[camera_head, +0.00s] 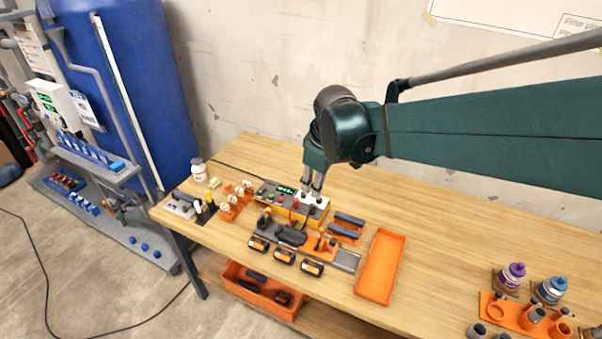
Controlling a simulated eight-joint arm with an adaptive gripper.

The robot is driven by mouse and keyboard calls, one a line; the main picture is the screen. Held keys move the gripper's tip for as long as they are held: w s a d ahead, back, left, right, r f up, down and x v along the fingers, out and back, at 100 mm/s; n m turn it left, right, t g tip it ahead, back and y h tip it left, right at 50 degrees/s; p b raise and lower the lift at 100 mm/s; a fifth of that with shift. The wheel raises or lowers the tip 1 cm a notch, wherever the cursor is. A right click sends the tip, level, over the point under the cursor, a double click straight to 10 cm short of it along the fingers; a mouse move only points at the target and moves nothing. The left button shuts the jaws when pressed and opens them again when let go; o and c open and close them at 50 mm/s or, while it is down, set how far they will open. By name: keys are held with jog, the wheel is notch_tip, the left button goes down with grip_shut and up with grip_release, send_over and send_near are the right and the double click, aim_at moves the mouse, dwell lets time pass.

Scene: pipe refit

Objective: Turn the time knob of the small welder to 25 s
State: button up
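The small welder seems to be the yellow-and-grey box (267,196) on the wooden table, with green lit digits on its top panel. The digits are too small to read. My gripper (312,192) points down over the right part of this box, its pale fingers at or just above the panel. I cannot tell whether they touch it or how far apart they are. The time knob cannot be made out; the gripper may hide it. A small red part (295,203) shows on the box left of the fingers.
In front of the box lie a dark tool rack (347,260) and several orange-and-black pieces. An empty orange tray (381,267) is to the right. Small fittings and a white bottle (198,170) stand left. Purple- and blue-capped bottles stand far right. Bare table lies between.

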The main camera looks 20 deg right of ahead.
jog(key=shift+w+d+f+n+g+p, duration=0.65)
jog(key=shift+w+d+f+n, duration=0.8)
jog(key=shift+w+f, duration=1.35)
jog(key=shift+w+d+f+n+g+p, duration=0.55)
jog(key=shift+w+d+f+n, duration=0.85)
jog(key=shift+w+f, duration=1.3)
jog(key=shift+w+d+f+n+g+p, duration=0.65)
jog(key=shift+w+d+f+n, duration=0.8)
jog(key=shift+w+f, duration=1.35)
jog(key=shift+a, duration=0.15)
jog(key=shift+f+b, duration=0.4)
jog(key=shift+f, duration=3.4)
jog(key=c, duration=0.9)
